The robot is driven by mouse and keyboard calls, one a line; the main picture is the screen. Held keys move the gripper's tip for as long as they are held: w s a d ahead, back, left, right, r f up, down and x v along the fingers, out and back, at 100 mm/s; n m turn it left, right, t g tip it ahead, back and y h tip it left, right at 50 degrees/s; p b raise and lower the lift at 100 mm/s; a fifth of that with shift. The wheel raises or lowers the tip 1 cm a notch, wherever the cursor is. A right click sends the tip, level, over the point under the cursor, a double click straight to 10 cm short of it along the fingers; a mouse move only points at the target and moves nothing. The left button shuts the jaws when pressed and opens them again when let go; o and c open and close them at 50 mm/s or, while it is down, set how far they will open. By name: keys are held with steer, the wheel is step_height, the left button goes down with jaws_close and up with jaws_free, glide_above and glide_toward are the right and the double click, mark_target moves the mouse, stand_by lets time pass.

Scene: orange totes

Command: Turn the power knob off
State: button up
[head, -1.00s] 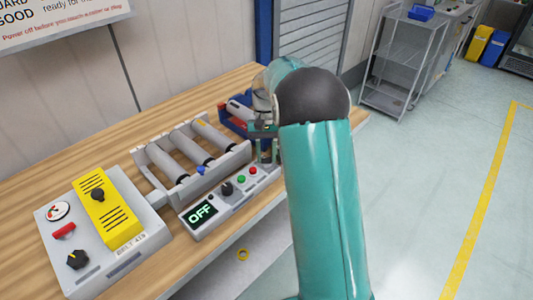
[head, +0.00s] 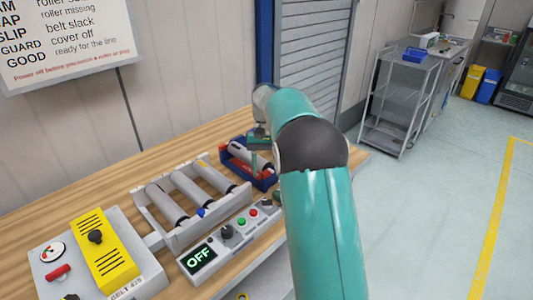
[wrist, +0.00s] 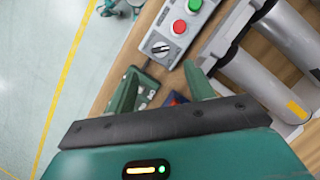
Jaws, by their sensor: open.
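The grey control panel (head: 215,262) lies along the table's front edge. Its display (head: 198,257) reads OFF in green. To the display's right are a black knob (head: 227,232), a green button (head: 241,221), a red button (head: 253,212) and a small selector knob (head: 266,203) at the right end. The end selector also shows in the wrist view (wrist: 160,47), its pointer near level. Which knob is the power knob is not readable. My gripper (wrist: 163,80) is open, beyond the panel's right end, apart from the knobs. In the head view my arm partly hides it.
A roller tray (head: 190,235) stands behind the panel. A blue bin (head: 265,183) with a roller and red parts lies at the right, near my gripper. A grey box with a yellow cover (head: 105,258) is at the left. Floor lies beyond the table edge.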

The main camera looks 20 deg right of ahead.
steer(key=v, duration=0.5)
steer(key=shift+f, duration=0.1)
steer(key=s+a+r+n+t+h, duration=0.1)
steer(key=s+a+r+t, duration=0.1)
steer(key=s+a+r, duration=0.4)
steer(key=s+a+r+n+t, duration=0.1)
steer(key=s+a+r+t, duration=0.15)
steer(key=s, duration=0.55)
steer(key=s+a+f+n+t, duration=0.1)
steer(key=s+a+f+t, duration=0.1)
steer(key=s, duration=0.6)
steer(key=s+a+f+n+t, duration=0.1)
steer(key=s+a+f+t, duration=0.1)
steer(key=s, duration=0.6)
steer(key=shift+s+a+f+t+h, duration=0.2)
steer(key=shift+s+f+t+h, duration=0.15)
steer(key=shift+t, duration=0.2)
